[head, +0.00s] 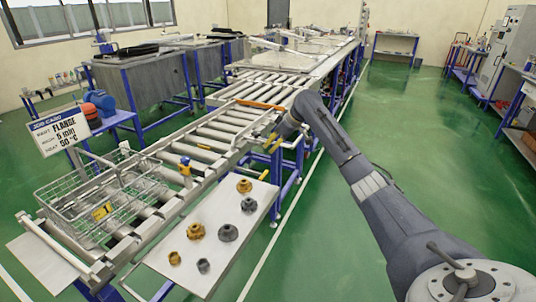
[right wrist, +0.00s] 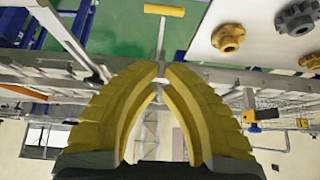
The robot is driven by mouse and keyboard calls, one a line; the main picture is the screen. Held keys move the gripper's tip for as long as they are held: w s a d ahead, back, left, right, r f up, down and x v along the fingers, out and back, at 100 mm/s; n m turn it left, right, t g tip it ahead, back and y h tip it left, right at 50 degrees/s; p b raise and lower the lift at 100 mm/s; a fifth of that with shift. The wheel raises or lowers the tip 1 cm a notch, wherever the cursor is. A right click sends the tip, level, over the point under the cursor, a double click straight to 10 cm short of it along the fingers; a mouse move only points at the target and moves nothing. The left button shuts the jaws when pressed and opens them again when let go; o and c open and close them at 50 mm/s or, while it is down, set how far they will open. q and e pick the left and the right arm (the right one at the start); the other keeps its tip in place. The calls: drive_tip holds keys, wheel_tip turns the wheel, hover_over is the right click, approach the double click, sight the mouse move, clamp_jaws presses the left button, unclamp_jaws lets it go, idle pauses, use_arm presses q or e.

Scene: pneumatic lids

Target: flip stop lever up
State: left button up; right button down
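The stop lever (right wrist: 164,10) shows in the right wrist view as a yellow crossbar on a thin metal shaft. It hangs down from the conveyor frame towards the green floor. In the head view its yellow end (head: 264,174) shows small beside the parts table. My right gripper (head: 271,142) is at the conveyor's side rail, just above the lever. In the right wrist view its yellow fingers (right wrist: 161,68) have their tips close together, with a narrow gap. The shaft's upper end lines up with the gap; I cannot tell whether they touch. The crossbar is clear of the fingers. My left gripper is not in view.
A white parts table (head: 215,240) with several brass and dark flanges stands beside the lever. A wire basket (head: 105,200) sits on the roller conveyor (head: 215,135). An orange bar (head: 258,105) crosses the rollers. The green floor to the right is clear.

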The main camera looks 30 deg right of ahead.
drive_tip(key=x, duration=0.9)
drive_tip(key=shift+s, duration=0.1)
drive_tip(key=shift+s+d+f, duration=0.1)
drive_tip(key=shift+s+f, duration=0.15)
drive_tip(key=shift+f, duration=0.75)
drive_tip(key=shift+s+d+f, duration=0.1)
drive_tip(key=shift+s+f, duration=0.05)
drive_tip(key=shift+f, duration=0.8)
